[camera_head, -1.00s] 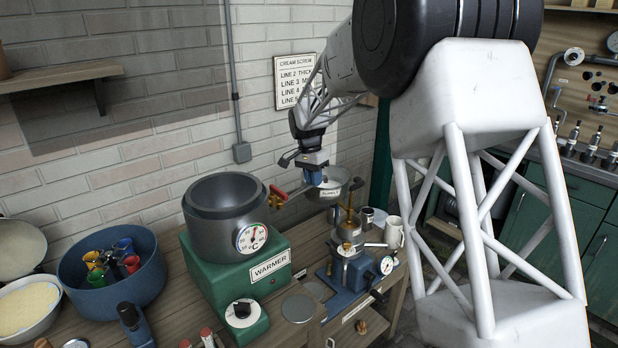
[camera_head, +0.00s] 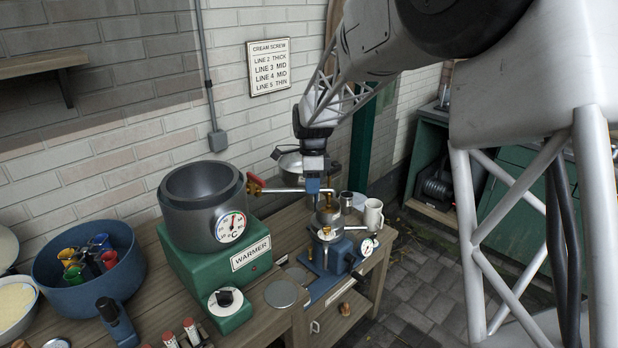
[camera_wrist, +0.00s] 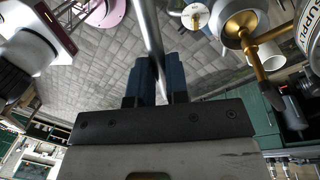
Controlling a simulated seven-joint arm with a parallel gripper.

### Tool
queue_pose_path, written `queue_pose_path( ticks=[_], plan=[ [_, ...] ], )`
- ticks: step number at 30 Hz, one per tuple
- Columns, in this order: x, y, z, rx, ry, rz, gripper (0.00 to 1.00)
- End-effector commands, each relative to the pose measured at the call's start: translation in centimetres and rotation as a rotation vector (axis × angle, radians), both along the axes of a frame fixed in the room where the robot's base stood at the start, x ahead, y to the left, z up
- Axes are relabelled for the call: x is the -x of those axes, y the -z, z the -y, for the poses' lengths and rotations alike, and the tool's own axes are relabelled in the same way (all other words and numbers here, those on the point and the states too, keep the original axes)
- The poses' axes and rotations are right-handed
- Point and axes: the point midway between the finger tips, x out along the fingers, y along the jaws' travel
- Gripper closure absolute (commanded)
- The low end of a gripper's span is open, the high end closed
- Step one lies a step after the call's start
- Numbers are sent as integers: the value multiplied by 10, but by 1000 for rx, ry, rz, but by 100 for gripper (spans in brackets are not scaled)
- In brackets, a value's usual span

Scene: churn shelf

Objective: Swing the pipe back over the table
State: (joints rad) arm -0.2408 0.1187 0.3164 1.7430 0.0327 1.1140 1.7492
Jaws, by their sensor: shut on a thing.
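In the wrist view, the pipe (camera_wrist: 150,32) passes between the two blue fingers of my gripper (camera_wrist: 157,68). My fingers hide the part of the pipe that they hold. The pipe's end is hard to make out in the head view.
A blue bowl with coloured cups (camera_head: 88,275) is at the left. The table's right edge drops to paving.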

Motion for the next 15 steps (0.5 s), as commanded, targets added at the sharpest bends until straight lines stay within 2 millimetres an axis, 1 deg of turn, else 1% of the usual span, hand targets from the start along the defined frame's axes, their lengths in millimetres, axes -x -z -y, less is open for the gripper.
queue_pose_path(
  ticks=[1,8,15],
  plan=[
    [9,-1,1,0,44,0,100],
    [41,-1,-3,-1,262,1,100],
    [74,0,-14,0,489,0,100]
  ],
)
